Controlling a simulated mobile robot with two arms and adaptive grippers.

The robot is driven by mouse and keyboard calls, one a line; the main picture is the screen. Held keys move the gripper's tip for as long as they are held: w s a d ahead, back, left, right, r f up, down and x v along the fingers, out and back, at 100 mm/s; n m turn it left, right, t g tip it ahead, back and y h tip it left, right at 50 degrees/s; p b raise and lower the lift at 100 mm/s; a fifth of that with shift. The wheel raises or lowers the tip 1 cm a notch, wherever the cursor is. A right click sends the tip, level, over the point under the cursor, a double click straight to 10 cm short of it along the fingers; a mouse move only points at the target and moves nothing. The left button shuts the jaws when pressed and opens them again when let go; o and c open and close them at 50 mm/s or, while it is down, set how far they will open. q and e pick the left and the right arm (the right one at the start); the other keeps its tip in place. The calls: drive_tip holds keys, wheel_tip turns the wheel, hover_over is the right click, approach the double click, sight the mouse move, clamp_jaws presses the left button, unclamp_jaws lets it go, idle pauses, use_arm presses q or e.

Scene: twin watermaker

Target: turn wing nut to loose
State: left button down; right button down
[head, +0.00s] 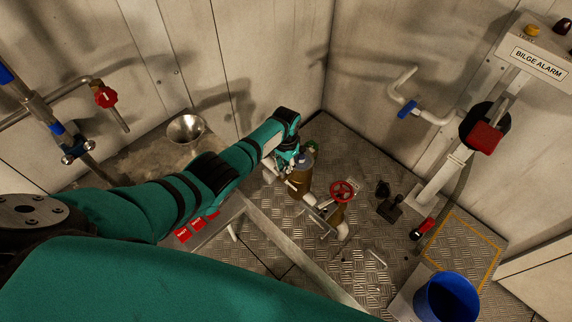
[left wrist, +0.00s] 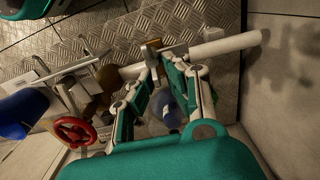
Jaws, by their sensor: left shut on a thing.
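My left gripper (head: 287,162) reaches down to the top of a brass-coloured canister (head: 299,184) with a grey lid. In the left wrist view the fingers of the left gripper (left wrist: 157,56) close in on a small pale metal piece (left wrist: 151,47), which looks like the wing nut. The fingers are shut on it. Its wings are partly hidden by the fingertips, so I cannot tell its exact angle. The blue-grey rounded lid (left wrist: 165,108) shows between the finger links. My right gripper is in neither view.
A red handwheel (head: 343,191) on a valve stands right of the canister; it also shows in the left wrist view (left wrist: 75,131). A white pipe (left wrist: 225,47) runs close beyond my fingertips. A blue bucket (head: 446,299) stands at lower right. Walls close the corner behind.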

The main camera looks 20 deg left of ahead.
use_arm(q)
drive_tip(key=shift+s+d+f, duration=0.25)
drive_tip(key=shift+s+d, duration=0.05)
drive_tip(key=shift+s, duration=0.05)
drive_tip(key=c, duration=1.5)
unclamp_jaws()
drive_tip(key=shift+c, duration=0.2)
drive_tip(key=shift+w+r, duration=0.1)
drive_tip(key=shift+r, duration=0.05)
drive_tip(key=shift+w+a+r, duration=0.1)
drive_tip(key=shift+w+r, duration=0.1)
wheel_tip(320, 180, up, 12)
drive_tip(key=shift+f, duration=0.15)
